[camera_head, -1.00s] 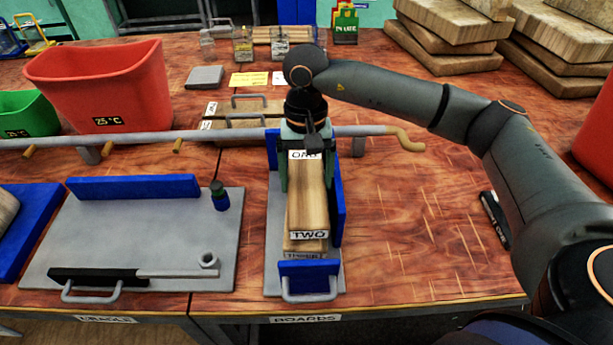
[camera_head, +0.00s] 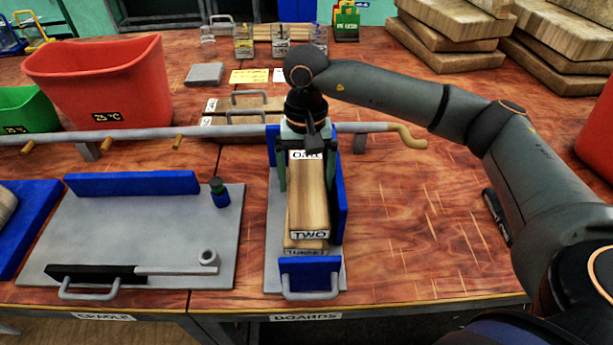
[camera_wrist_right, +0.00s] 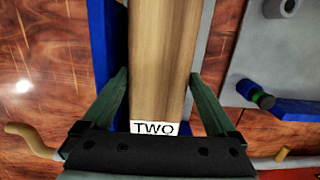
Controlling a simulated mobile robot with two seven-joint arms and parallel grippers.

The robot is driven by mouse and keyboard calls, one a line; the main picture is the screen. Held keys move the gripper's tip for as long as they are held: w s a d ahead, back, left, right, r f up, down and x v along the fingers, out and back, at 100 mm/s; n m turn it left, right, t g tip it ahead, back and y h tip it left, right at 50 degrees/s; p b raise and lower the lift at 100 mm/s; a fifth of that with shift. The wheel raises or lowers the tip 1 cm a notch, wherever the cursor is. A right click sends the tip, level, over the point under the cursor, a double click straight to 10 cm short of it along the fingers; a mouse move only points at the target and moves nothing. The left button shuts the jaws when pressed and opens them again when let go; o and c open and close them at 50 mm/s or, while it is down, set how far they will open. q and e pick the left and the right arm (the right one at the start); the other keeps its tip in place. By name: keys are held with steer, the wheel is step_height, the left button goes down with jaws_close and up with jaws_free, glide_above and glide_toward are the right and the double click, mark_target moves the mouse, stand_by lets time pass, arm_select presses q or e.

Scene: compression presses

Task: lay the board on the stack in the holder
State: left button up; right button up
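A long wooden board labelled TWO (camera_head: 309,205) lies lengthwise in the holder (camera_head: 309,272), a grey base with blue walls. Its near end rests on or just above a lower labelled board (camera_head: 306,251); I cannot tell if they touch. My right gripper (camera_head: 307,185) points down over the far end, one finger on each side of the board. The right wrist view shows the fingers (camera_wrist_right: 160,75) very close to the board's sides (camera_wrist_right: 161,60); whether they press on it is unclear. My left gripper is out of view.
A grey cradle plate (camera_head: 130,230) with a blue wall and a green-and-blue peg lies left of the holder. A metal bar (camera_head: 200,136) crosses behind. Red (camera_head: 100,85) and green bins stand at the left. Thick wooden slabs (camera_head: 455,35) are stacked at the back right.

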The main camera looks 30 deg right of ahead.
steer(key=shift+d, duration=0.15)
step_height(320, 180, up, 12)
steer(key=w, duration=0.1)
steer(key=shift+w+d+r, duration=0.2)
stand_by(0.6)
